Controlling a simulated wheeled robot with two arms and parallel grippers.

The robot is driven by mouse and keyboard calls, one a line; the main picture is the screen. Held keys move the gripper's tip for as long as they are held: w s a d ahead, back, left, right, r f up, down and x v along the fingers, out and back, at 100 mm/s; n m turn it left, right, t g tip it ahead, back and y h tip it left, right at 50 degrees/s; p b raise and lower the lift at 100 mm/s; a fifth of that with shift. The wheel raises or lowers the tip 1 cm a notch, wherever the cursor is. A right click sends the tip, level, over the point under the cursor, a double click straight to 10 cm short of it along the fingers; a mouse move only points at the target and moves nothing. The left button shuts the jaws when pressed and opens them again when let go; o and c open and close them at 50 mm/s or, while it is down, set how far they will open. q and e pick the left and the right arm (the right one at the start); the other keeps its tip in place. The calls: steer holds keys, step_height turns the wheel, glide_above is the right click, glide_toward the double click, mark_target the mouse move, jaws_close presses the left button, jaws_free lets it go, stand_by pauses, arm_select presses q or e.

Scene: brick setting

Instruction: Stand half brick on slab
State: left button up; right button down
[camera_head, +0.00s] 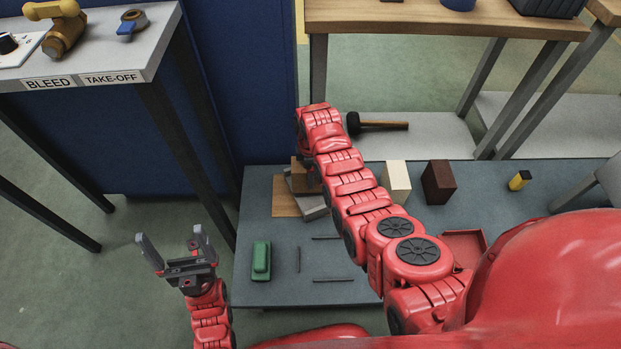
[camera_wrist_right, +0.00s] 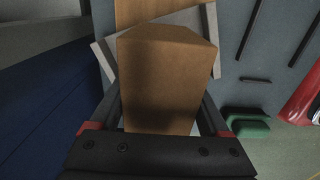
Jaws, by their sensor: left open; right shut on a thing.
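The half brick (camera_wrist_right: 165,85), a tan-brown block, sits between the fingers of my right gripper (camera_wrist_right: 163,100) in the right wrist view. The gripper is shut on it. The grey slab (camera_wrist_right: 190,19) lies beyond the brick, over a wooden board (camera_wrist_right: 145,10). In the head view the brick (camera_head: 301,180) shows partly at the slab (camera_head: 313,206), beside my right arm, which hides the right gripper. I cannot tell whether brick and slab touch. My left gripper (camera_head: 172,238) is open and empty, left of the low work surface.
A green block (camera_head: 261,261) and several dark thin bars (camera_head: 333,279) lie on the low platform (camera_head: 290,292). A cream block (camera_head: 396,181), a dark brown block (camera_head: 438,182), a mallet (camera_head: 378,124) and a small yellow-black item (camera_head: 519,180) lie right of my arm. A labelled bench (camera_head: 100,60) stands left.

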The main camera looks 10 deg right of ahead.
steer(key=shift+w+f+b, duration=0.1)
steer(key=shift+f+b, duration=0.45)
steer(key=shift+f, duration=0.95)
steer(key=shift+f, duration=0.15)
jaws_free()
steer(key=shift+r, duration=0.4)
step_height(320, 180, up, 12)
steer(key=p, duration=0.3)
steer(key=shift+f, duration=0.25)
